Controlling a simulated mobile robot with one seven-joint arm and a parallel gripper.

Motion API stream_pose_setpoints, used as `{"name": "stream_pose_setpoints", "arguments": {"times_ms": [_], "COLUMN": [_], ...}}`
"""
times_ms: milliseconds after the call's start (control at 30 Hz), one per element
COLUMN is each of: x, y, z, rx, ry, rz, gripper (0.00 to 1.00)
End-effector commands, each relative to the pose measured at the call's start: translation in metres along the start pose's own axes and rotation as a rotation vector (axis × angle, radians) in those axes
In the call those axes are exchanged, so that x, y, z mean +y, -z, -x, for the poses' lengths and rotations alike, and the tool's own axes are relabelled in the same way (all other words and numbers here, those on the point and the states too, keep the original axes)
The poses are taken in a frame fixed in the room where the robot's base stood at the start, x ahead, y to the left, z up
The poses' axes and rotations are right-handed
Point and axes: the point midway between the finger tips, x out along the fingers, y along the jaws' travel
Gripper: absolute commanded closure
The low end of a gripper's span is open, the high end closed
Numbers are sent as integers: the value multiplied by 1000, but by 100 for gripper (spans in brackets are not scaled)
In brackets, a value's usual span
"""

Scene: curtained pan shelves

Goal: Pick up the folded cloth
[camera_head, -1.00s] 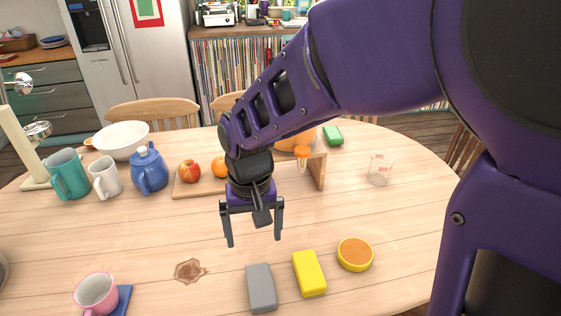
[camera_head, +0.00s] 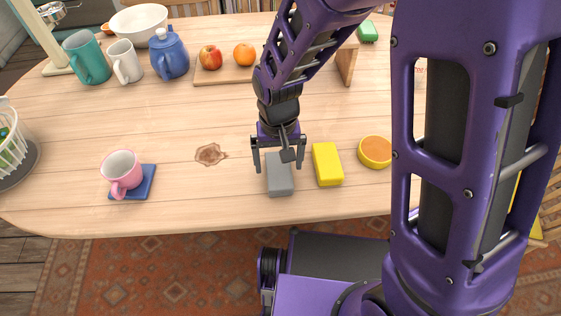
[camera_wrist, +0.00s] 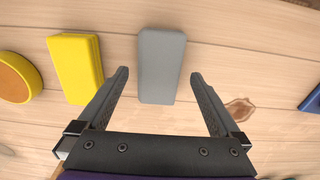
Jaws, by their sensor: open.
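A grey rectangular piece (camera_head: 280,184) with rounded edges lies flat near the table's front edge; it also shows in the wrist view (camera_wrist: 161,66). A yellow rectangular piece (camera_head: 327,164), seemingly layered along one side in the wrist view (camera_wrist: 75,68), lies just right of it in the head view. I cannot tell for certain which is the folded cloth. My gripper (camera_head: 279,167) is open and empty above the grey piece. In the wrist view my two fingers (camera_wrist: 160,78) stand either side of the grey piece's near end, with no clear contact.
A pink mug (camera_head: 121,170) stands on a blue square (camera_head: 148,184). A teapot (camera_head: 169,56), mugs and a fruit board are farther back.

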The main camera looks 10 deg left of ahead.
Motion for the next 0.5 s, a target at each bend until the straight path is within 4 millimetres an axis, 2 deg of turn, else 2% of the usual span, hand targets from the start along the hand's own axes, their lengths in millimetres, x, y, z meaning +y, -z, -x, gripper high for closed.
{"name": "stream_pose_setpoints", "arguments": {"times_ms": [33, 200, 500], "x": [1, 1, 1], "y": [-2, -1, 0], "z": [-12, -33, -37], "rx": [-6, -3, 0], "ry": [-2, -1, 0], "rz": [0, 0, 0], "gripper": [0, 0, 0]}}
